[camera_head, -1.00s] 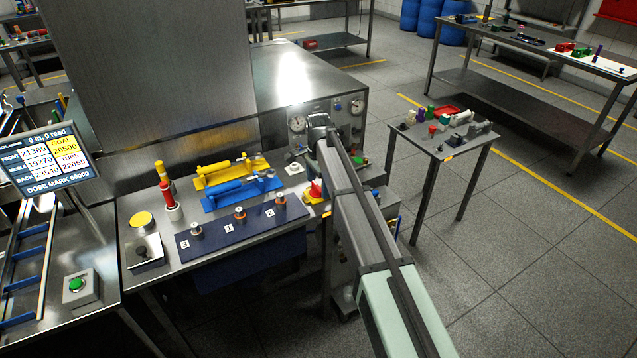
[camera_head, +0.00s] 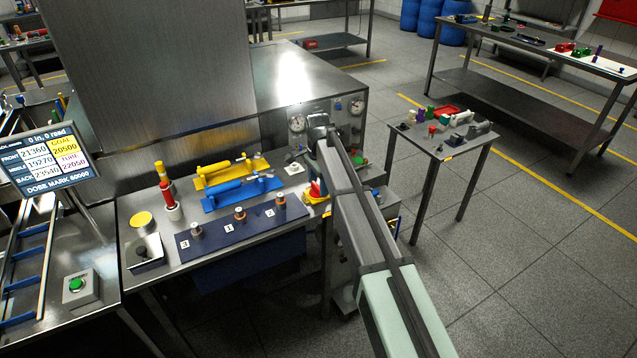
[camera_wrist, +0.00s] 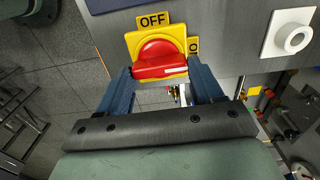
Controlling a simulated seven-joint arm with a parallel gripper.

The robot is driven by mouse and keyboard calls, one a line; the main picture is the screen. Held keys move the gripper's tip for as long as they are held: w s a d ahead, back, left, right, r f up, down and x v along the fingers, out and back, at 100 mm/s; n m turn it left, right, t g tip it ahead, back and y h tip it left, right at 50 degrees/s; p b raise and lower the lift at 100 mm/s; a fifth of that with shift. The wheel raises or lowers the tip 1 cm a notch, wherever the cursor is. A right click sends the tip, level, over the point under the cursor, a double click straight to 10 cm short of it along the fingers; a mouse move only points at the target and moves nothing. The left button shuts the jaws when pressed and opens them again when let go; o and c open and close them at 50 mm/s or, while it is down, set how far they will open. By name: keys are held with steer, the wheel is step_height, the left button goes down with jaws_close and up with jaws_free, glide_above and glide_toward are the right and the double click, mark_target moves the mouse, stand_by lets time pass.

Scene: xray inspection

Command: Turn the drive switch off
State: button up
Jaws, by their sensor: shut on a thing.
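The drive switch has a red knob (camera_wrist: 158,57) on a yellow plate (camera_wrist: 134,40). In the wrist view, an OFF label (camera_wrist: 153,20) is above it and a partly hidden label starting with O (camera_wrist: 194,46) is at its right. My gripper (camera_wrist: 157,73) has its two blue-grey fingers on either side of the red knob's lower part and is shut on it. Which label the knob points at I cannot tell.
In the head view, a blue mat (camera_head: 222,243) with numbered pieces and yellow and blue tools are left of the switch. A small side table (camera_head: 447,150) stands to the right.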

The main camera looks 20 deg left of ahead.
steer(key=shift+n, duration=0.3)
steer(key=n, duration=0.4)
steer(key=shift+a, duration=0.1)
steer(key=n, duration=0.4)
steer(key=shift+a+n, duration=0.1)
steer(key=shift+n, duration=0.2)
steer(key=n, duration=0.4)
steer(key=shift+a, duration=0.1)
steer(key=shift+n, duration=2.2)
steer(key=o, duration=1.1)
steer(key=shift+c, duration=0.2)
